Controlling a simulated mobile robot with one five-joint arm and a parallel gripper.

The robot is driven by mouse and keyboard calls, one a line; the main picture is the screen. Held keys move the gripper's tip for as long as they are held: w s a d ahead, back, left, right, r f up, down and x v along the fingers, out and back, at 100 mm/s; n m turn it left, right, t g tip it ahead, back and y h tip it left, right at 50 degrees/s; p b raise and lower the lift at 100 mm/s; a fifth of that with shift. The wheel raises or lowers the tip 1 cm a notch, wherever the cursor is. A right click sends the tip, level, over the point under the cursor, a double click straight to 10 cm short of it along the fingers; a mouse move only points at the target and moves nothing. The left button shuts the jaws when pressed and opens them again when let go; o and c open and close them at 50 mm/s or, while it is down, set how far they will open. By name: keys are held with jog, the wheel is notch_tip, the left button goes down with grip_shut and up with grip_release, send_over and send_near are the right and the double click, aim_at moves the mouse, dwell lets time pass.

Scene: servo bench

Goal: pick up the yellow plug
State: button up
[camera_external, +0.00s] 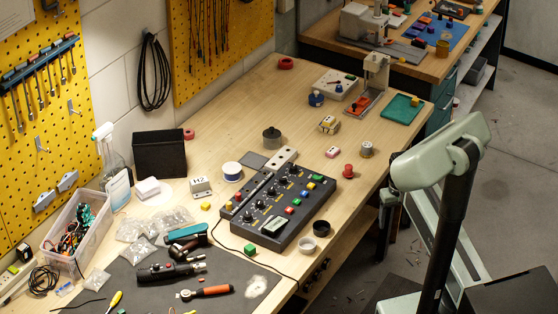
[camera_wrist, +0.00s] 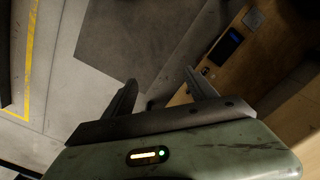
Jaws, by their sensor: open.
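A small yellow piece (camera_external: 206,206) lies on the wooden bench, just left of the dark control box; it looks like the yellow plug, but it is too small to be sure of its shape. My gripper (camera_wrist: 158,88) shows in the wrist view with its two dark fingers apart and nothing between them. It points at the floor and the side of a wooden bench. In the external view my arm stands off the right edge of the bench, well away from the yellow piece; I cannot make out the fingers clearly there. The plug is not visible in the wrist view.
The dark control box (camera_external: 280,208) with knobs and coloured buttons stands right of the yellow piece. A white box marked H2 (camera_external: 200,188) and a white spool (camera_external: 232,171) are close behind it. Clear plastic bags (camera_external: 170,217) lie to its left.

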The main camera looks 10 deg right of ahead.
jog(key=c, duration=0.8)
jog(key=shift+c, duration=0.2)
